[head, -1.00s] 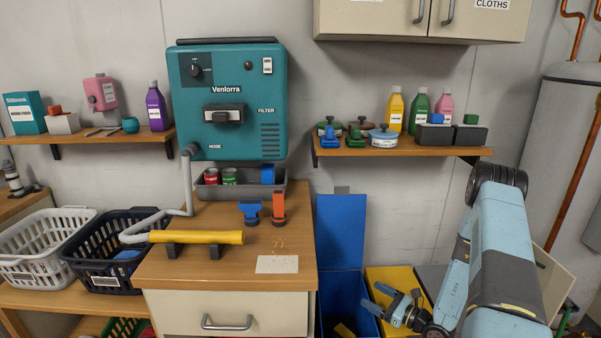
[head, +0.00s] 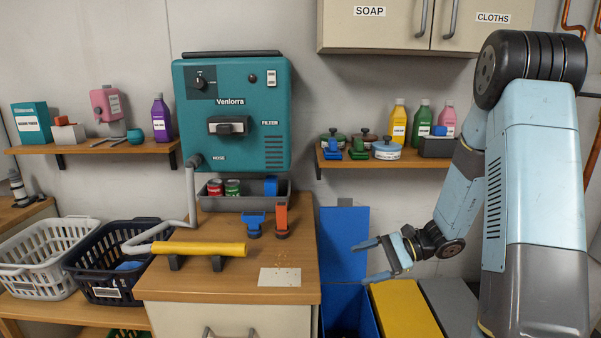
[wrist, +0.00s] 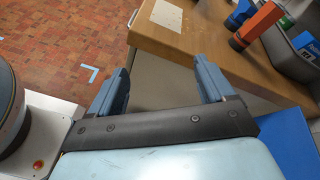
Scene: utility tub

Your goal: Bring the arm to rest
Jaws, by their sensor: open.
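My gripper (head: 371,262) is at the end of my light-blue arm, right of the wooden counter (head: 220,285). Its two fingers point left and are spread apart with nothing between them. It hangs in front of the open blue lid (head: 344,240) and above the blue bin (head: 348,308). In the wrist view my gripper's fingers (wrist: 160,85) are apart and empty, with the counter's edge and side (wrist: 180,60) beyond them. My arm's large upper links fill the right of the head view and hide part of the right shelf.
A yellow lid (head: 405,310) and a grey lid (head: 450,300) lie right of the blue bin. A shelf (head: 400,158) with bottles and tins is above. The yellow tube (head: 198,249), white card (head: 280,277) and orange tool (head: 281,220) are on the counter. Brick-coloured floor (wrist: 50,45) is clear.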

